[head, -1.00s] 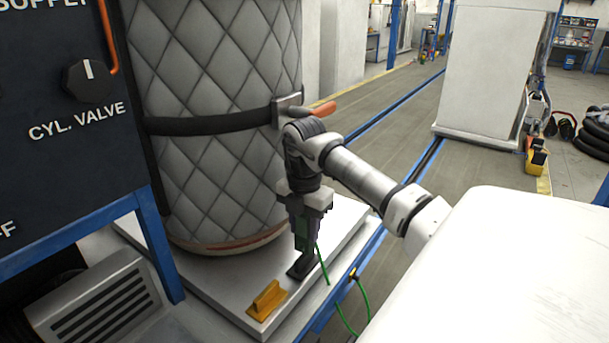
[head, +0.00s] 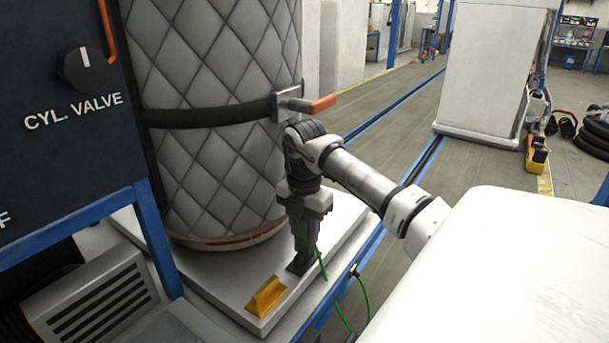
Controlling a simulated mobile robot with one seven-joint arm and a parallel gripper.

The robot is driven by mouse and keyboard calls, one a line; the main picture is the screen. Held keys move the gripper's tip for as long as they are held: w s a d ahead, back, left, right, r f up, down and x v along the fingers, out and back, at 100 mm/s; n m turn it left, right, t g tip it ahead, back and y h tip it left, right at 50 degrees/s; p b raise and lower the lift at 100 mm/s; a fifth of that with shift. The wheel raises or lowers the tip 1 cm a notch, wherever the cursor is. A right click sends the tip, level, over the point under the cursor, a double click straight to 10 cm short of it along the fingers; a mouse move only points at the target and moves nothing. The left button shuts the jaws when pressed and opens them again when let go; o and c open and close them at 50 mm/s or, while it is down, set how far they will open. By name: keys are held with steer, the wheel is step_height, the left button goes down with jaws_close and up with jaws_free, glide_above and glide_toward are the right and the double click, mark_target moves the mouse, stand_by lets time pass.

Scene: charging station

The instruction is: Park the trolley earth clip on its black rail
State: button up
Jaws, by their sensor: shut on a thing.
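My gripper (head: 304,240) points down over the front right part of the pale trolley deck, shut on the green earth clip (head: 309,258). Only a little green shows between and below the dark fingers; the rest of the clip is hidden. The clip is right at the black rail (head: 299,267), a short dark piece on the deck; I cannot tell whether it touches or sits on it. A green cable (head: 364,300) runs from the clip over the deck edge and loops down beside the blue frame.
A yellow wedge-shaped block (head: 267,296) lies on the deck left of the rail. A large quilted cylinder (head: 215,120) with a black strap and orange-handled latch (head: 320,103) stands close behind my gripper. A dark valve panel (head: 60,110) is at left.

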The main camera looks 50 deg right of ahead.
steer(key=shift+f+b, duration=0.8)
steer(key=shift+f, duration=0.3)
steer(key=o, duration=1.1)
step_height(320, 180, up, 14)
steer(key=shift+f+b, duration=0.1)
steer(key=shift+b, duration=0.65)
